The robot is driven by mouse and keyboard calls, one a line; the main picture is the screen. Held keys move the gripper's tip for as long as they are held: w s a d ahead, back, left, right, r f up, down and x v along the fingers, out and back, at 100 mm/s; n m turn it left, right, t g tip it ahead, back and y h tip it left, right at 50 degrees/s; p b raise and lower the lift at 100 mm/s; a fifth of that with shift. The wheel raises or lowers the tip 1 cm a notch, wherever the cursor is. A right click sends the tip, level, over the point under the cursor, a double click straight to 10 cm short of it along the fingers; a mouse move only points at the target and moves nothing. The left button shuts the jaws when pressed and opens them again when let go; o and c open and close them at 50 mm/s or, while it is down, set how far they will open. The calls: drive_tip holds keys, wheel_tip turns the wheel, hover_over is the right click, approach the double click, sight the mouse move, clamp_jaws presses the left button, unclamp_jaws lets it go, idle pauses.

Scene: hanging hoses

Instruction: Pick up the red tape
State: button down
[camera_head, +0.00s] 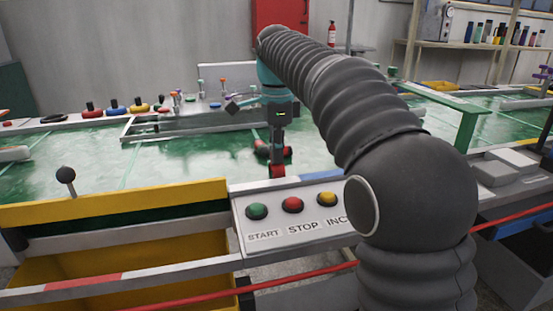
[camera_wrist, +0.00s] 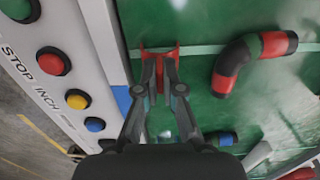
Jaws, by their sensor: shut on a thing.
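The red tape (camera_wrist: 160,50) shows in the wrist view at the tips of my gripper (camera_wrist: 160,66), just above or at the green surface; I cannot tell whether it touches. In the head view the red tape (camera_head: 277,171) is a small red piece below my gripper (camera_head: 278,158), near the front edge of the green table. My gripper is shut on the red tape, and its fingers partly hide it.
A black elbow hose with red ends (camera_wrist: 242,62) lies to the right of my gripper. A button panel (camera_head: 300,215) with START and STOP labels stands in front of the green table (camera_head: 190,160). A yellow bin (camera_head: 100,260) is at the lower left.

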drive_tip(key=shift+r, duration=0.65)
wheel_tip(320, 180, up, 3)
drive_tip(key=shift+f+p, duration=0.1)
drive_tip(key=shift+p, duration=0.7)
drive_tip(key=s+d+r+p, duration=0.1)
drive_tip(key=s+d+r, duration=0.2)
drive_tip(key=d+r, duration=0.4)
drive_tip(key=d, duration=0.4)
drive_tip(key=shift+s, duration=0.25)
